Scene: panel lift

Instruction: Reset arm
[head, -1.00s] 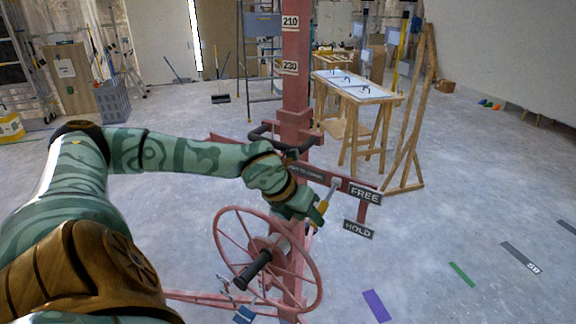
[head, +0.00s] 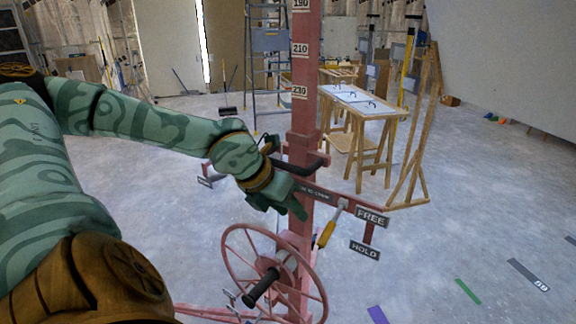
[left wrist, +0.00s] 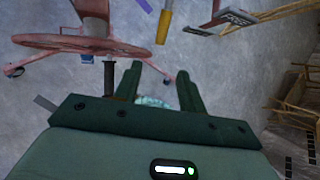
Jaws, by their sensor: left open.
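My left gripper (head: 296,204) is open and empty in front of the red mast (head: 303,130), up and left of the lever's yellow handle (head: 327,234). In the left wrist view its two fingers (left wrist: 160,88) stand apart, and the yellow handle (left wrist: 164,25) is beyond them, not touching. The lever hangs from the red crossbar, tilted, left of the FREE sign (head: 370,217) and the HOLD sign (head: 364,250). My right gripper is not in view.
A red handwheel (head: 228,262) with a black grip (head: 261,288) is below my left gripper; it also shows in the left wrist view (left wrist: 60,42). A wooden worktable (head: 358,100) and a wooden frame (head: 414,150) stand behind. The floor at right is mostly open.

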